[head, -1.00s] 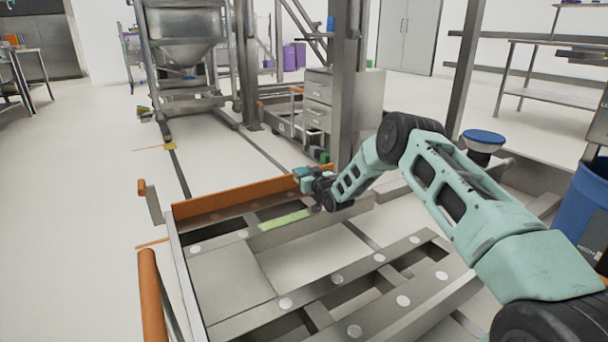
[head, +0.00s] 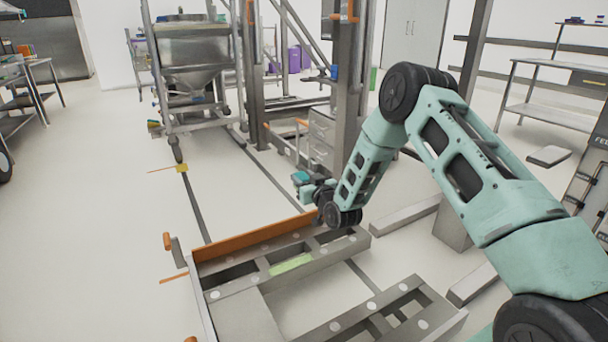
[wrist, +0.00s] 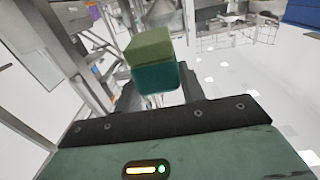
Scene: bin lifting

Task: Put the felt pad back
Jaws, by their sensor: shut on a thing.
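My gripper (head: 308,190) is shut on a small block, which I take to be the felt pad (wrist: 158,75). In the wrist view the block has an olive-green upper part and a teal lower part, and sits between the two dark fingers. In the head view its teal part (head: 300,177) shows at the tip of my gripper, small and partly hidden. My gripper is near the right end of the orange board, seemingly above it. A pale green strip (head: 291,264) lies on the grey metal frame (head: 340,246), below and apart from my gripper.
The orange board (head: 255,237) runs along the far side of the frame. A steel hopper (head: 195,50) on a stand is at the back. A drawer cabinet (head: 321,135) and upright posts stand behind my gripper. The floor at left is mostly open.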

